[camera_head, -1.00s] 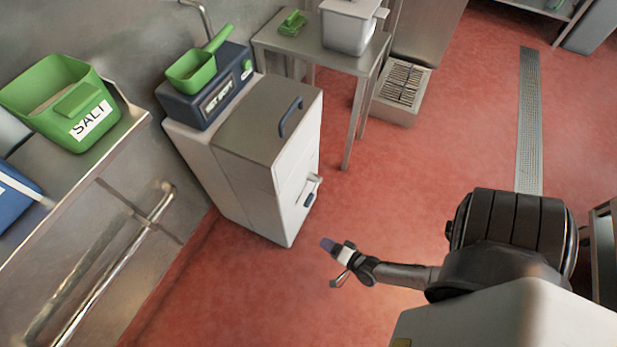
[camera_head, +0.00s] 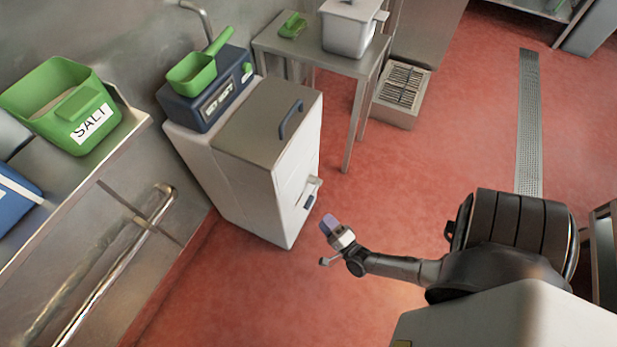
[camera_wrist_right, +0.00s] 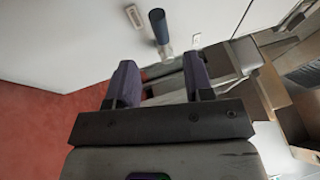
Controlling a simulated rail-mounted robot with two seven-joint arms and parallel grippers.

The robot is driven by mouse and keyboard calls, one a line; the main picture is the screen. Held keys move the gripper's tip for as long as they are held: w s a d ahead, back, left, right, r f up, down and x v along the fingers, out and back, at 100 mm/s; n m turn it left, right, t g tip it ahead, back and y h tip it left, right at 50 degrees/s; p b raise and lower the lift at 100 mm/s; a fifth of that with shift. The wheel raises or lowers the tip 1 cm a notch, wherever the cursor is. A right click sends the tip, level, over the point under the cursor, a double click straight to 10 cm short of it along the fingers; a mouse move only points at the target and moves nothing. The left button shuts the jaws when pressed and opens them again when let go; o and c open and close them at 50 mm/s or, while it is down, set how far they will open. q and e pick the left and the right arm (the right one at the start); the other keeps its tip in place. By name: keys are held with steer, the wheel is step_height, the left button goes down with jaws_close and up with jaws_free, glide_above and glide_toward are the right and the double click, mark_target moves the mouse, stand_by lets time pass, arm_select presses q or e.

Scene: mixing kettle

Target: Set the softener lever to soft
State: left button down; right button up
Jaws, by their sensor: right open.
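The softener is a white cabinet (camera_head: 250,165) with a grey lid. Its lever (camera_head: 310,200), with a dark blue grip and a pale metal shaft, is on the front face. My right gripper (camera_head: 329,222) is in front of that face, just right of and below the lever in the head view, and apart from it. In the right wrist view the gripper (camera_wrist_right: 160,82) is open, with nothing between its two purple-grey fingers. The lever (camera_wrist_right: 158,27) stands beyond the fingertips there, roughly centred between them. My left gripper is not in view.
Small label plates (camera_wrist_right: 134,17) flank the lever; their text is too small to read. A dark blue box with a green scoop (camera_head: 192,72) stands on the cabinet. A steel table (camera_head: 330,60) is behind it. The red floor (camera_head: 240,300) before the cabinet is clear.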

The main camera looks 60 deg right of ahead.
mark_target(309, 203)
steer(key=x, duration=0.9)
steer(key=shift+w, duration=0.1)
stand_by(0.3)
